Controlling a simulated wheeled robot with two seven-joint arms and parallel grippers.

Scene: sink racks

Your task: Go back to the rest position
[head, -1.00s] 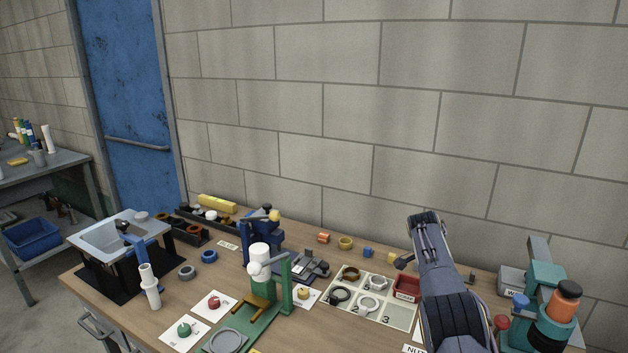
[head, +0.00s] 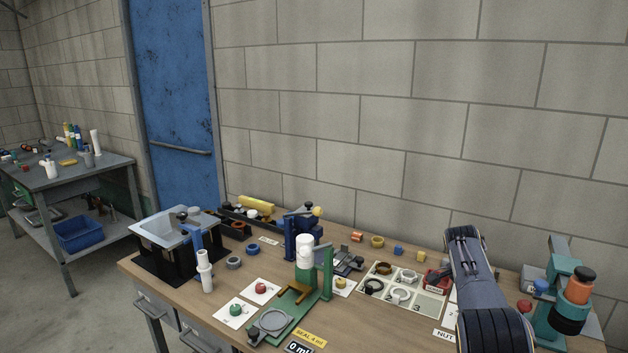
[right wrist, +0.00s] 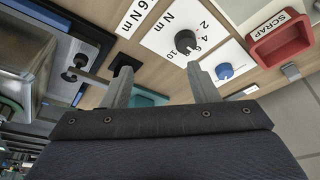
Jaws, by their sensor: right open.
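My right arm (head: 485,290) rises at the right of the head view, over the right end of the workbench. Its gripper cannot be made out there. In the right wrist view my right gripper (right wrist: 160,78) has two grey fingers standing wide apart, with nothing held between them. A white dial plate marked Nm with a black knob (right wrist: 187,41) lies beyond the fingers, and a blue knob (right wrist: 224,71) is right of them. My left gripper is not in view.
The wooden bench carries a sink rack (head: 176,224), a green fixture (head: 290,312), a ring tray (head: 430,306) and a teal stand (head: 560,322). A red SCRAP bin (right wrist: 279,38) shows in the wrist view. Floor is free between the bench and the grey side table (head: 78,174).

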